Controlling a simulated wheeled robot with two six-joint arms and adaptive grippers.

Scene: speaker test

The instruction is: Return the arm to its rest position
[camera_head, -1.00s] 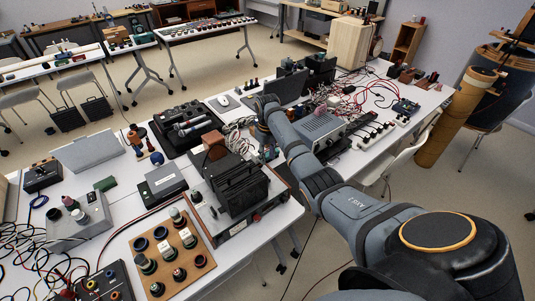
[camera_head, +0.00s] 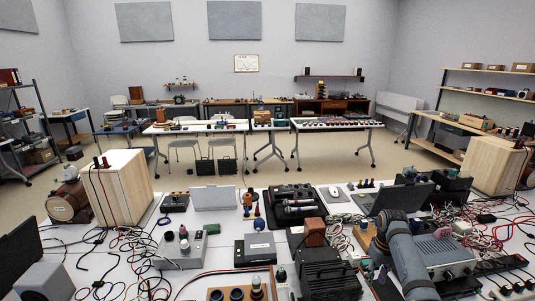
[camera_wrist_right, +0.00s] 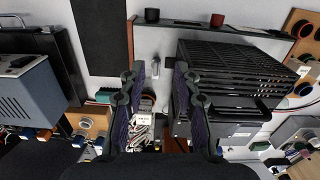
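My right arm (camera_head: 408,255) comes up from the bottom edge of the head view, right of centre, over the crowded table. Its gripper (camera_head: 377,272) shows small beside the black finned unit (camera_head: 328,272), pointing down. In the right wrist view the two fingers of the gripper (camera_wrist_right: 159,70) stand apart with nothing held between them. The black finned unit (camera_wrist_right: 235,75) is right of the fingers there. I cannot tell how far above the table the fingertips are. My left arm and gripper are in neither view.
A grey instrument box (camera_head: 443,253) stands right of the arm, with tangled red and white cables around it. A black mixer-like case (camera_head: 297,205) lies behind the finned unit. Wooden speaker boxes stand at left (camera_head: 118,187) and right (camera_head: 493,165). Little of the table (camera_head: 225,240) is bare.

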